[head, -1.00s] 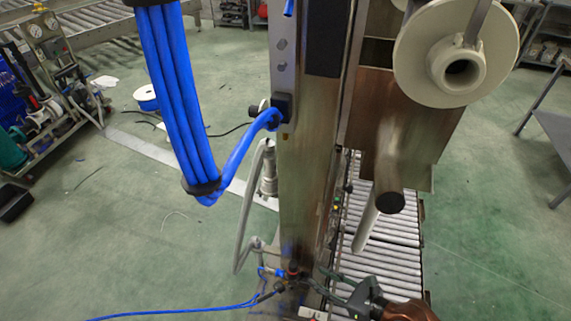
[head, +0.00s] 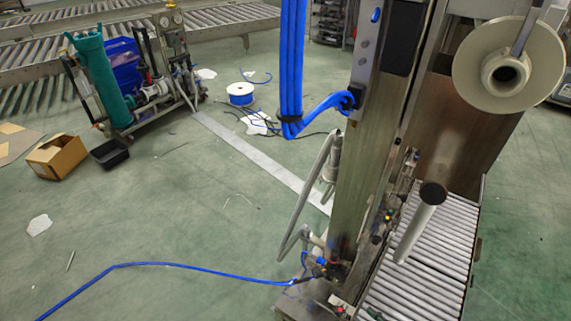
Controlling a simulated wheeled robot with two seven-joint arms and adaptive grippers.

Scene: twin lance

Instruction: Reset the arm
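Neither of my grippers shows clearly in the head view. A small dark shape (head: 374,313) sits at the bottom edge, beside the machine's base; I cannot tell what it is. No part of my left arm is visible. The task names no object. The tall metal machine column (head: 362,170) stands right of centre, with a bundle of blue hoses (head: 292,65) hanging beside it. A thin blue hose (head: 180,265) runs from its base across the floor to the lower left.
A roller conveyor (head: 425,260) lies right of the column, below a pale spool (head: 508,65). A cart with a green cylinder (head: 98,75) stands upper left, near a cardboard box (head: 57,156) and a black tray (head: 110,153). The green floor at left centre is mostly clear.

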